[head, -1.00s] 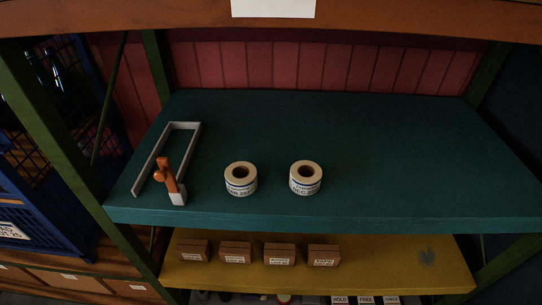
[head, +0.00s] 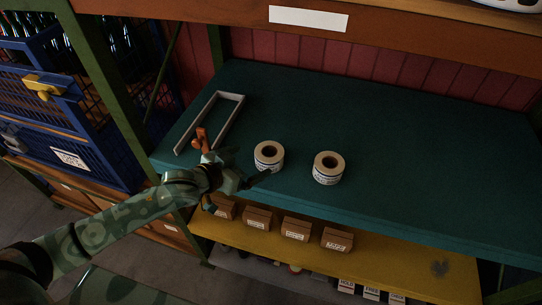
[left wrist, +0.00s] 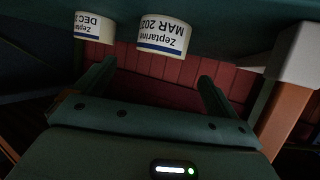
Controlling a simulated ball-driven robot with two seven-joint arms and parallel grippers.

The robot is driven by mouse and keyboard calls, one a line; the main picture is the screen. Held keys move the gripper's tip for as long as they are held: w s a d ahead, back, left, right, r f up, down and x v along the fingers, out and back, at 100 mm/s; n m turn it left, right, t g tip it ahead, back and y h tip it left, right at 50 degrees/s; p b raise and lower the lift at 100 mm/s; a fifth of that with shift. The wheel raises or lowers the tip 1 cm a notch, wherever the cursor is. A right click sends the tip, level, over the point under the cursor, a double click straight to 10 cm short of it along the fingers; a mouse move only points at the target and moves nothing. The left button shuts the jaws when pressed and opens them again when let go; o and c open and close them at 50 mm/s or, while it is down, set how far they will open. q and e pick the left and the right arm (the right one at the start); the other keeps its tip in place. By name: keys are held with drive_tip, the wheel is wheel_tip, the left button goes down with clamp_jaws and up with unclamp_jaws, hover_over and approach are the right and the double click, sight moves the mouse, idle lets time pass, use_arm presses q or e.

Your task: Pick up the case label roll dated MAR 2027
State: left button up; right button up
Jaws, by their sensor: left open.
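The MAR 2027 label roll (head: 268,164) is white with a blue stripe and stands on the teal shelf, the left one of two rolls. In the left wrist view it (left wrist: 163,36) shows upside down, its text reading "Zeptarine MAR 202" with the end cut off. The other roll (head: 328,176), labelled DEC, stands to its right; it also shows in the left wrist view (left wrist: 93,27). My left gripper (head: 241,188) is open and empty at the shelf's front edge, just in front of the MAR roll. My right gripper is not in view.
A grey frame (head: 238,100) with an orange handle (head: 202,138) lies left of the rolls, close to my left gripper. The teal shelf (head: 420,170) is clear on the right. Small brown boxes (head: 296,229) stand on the yellow shelf below. A blue crate (head: 85,150) is at left.

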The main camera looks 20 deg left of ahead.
sight(274, 151)
use_arm(q)
drive_tip(key=x, duration=0.8)
drive_tip(key=shift+w, duration=0.1)
drive_tip(key=shift+a, duration=0.1)
drive_tip(key=c, duration=1.2)
